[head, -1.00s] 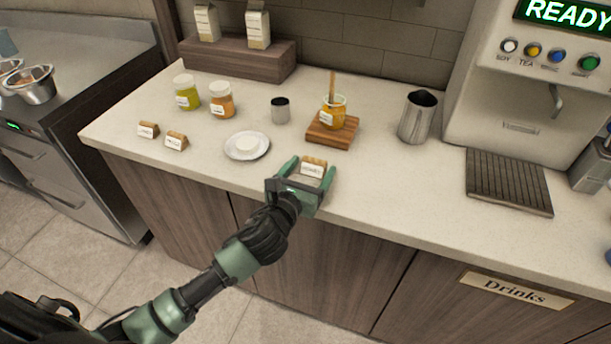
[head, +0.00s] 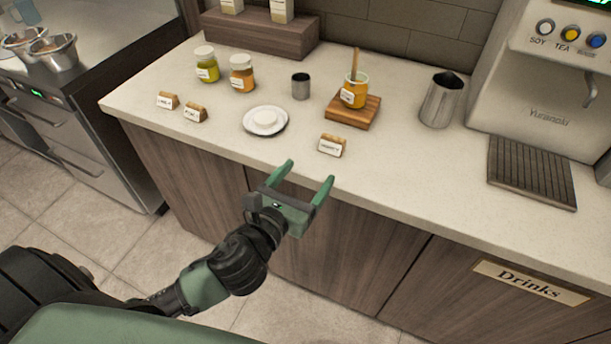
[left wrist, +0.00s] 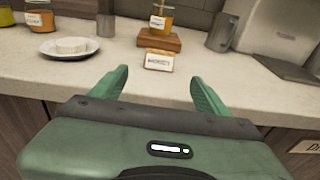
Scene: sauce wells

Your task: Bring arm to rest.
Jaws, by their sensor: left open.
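My left gripper (head: 306,180) is open and empty, with its two green fingers spread apart. In the head view it hangs just in front of the counter's front edge, short of a small wooden label block (head: 332,145) on the counter. In the left wrist view the gripper's fingers (left wrist: 157,90) point toward that label block (left wrist: 159,61), with nothing between them. My left arm comes in from the lower left. My right gripper is in neither view.
The counter (head: 400,170) carries a jar on a wooden board (head: 352,112), a white plate (head: 249,122), a small metal cup (head: 300,86), two lidded jars, two more label blocks and a metal pitcher (head: 441,100). A drinks machine (head: 550,100) stands at right. Floor is clear at lower left.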

